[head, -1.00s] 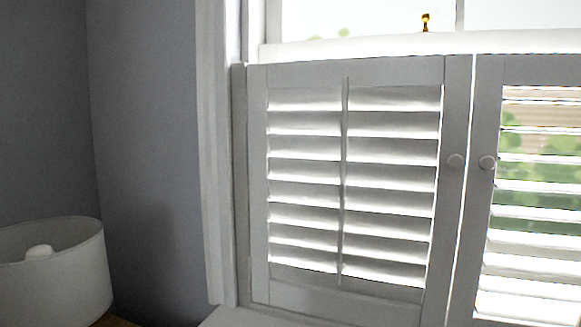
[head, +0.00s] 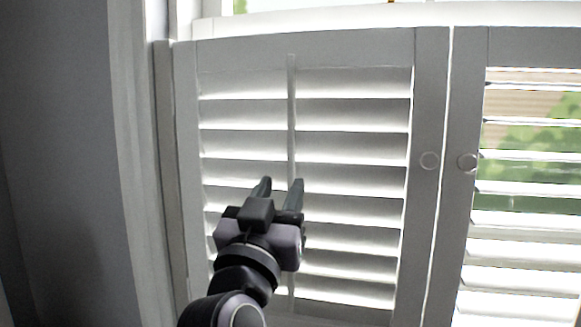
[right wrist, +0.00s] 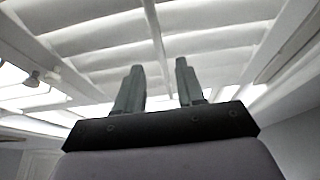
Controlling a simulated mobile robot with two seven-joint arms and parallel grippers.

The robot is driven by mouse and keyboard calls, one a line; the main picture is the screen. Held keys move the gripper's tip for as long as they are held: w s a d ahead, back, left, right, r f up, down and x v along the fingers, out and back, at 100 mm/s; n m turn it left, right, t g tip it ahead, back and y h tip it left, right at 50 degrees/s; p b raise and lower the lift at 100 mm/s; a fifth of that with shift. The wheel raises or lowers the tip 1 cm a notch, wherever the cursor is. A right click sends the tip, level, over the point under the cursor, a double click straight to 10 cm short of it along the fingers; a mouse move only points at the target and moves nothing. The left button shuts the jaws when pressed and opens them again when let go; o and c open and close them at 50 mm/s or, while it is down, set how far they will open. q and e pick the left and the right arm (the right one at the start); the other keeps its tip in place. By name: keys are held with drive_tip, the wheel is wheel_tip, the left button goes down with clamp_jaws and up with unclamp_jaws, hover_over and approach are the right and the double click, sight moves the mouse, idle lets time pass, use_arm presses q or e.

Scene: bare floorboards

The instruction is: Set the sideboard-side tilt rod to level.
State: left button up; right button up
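The left shutter panel (head: 432,85) is closed and carries a thin vertical tilt rod (head: 291,110) down the middle of its slats. The slats (head: 350,150) are tilted nearly shut, with light showing in narrow lines between them. My right gripper (head: 282,183) is open and empty in front of the lower half of this panel, its fingertips on either side of the rod's line. In the right wrist view the rod (right wrist: 153,22) runs between the two fingers (right wrist: 158,82); I cannot tell how far off it is. My left gripper is not in view.
The right shutter panel (head: 468,85) has more open slats, with greenery showing through. A grey wall (head: 60,130) and white window frame stand at left.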

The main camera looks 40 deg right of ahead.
sight(290, 167)
drive_tip(key=p+x, duration=0.1)
drive_tip(key=x, duration=0.4)
drive_tip(key=shift+p, duration=0.4)
drive_tip(key=shift+w+d+r, duration=0.15)
drive_tip(key=shift+w+d, duration=0.25)
drive_tip(key=shift+c, duration=0.3)
clamp_jaws()
